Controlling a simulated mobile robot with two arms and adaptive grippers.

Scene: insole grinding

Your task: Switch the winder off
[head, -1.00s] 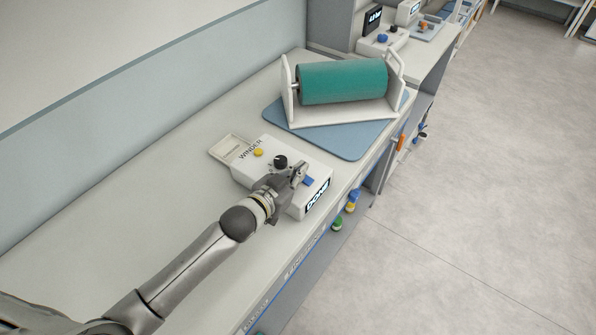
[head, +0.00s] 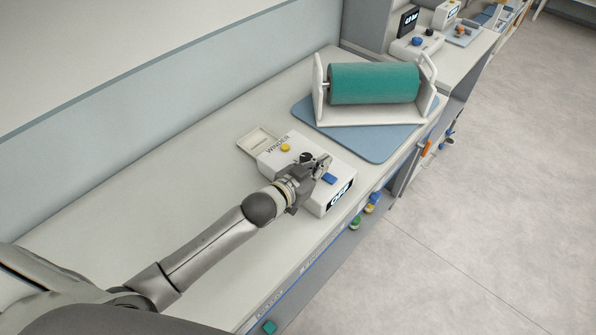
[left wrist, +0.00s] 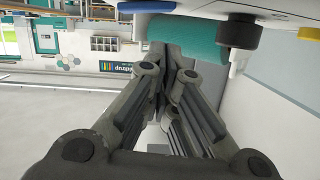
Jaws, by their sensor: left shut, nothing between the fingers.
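The winder's white control box (head: 274,161) sits on the bench in the head view, with a yellow button (head: 285,147), a black knob (head: 306,157) and a blue button (head: 329,178). Its lit front display (head: 340,194) carries short text that looks like "OFF". My left gripper (head: 323,165) is shut and empty over the box, between the black knob and the blue button; I cannot tell whether it touches either. In the left wrist view the shut fingers (left wrist: 163,48) show close up, with the black knob (left wrist: 238,32) to their right. My right gripper is not in view.
The teal roll (head: 374,83) lies in a white stand on a blue mat (head: 376,146) behind the box. A small tray (head: 257,139) lies beside the box. Another control box (head: 416,45) stands farther back. The bench left of my arm is clear.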

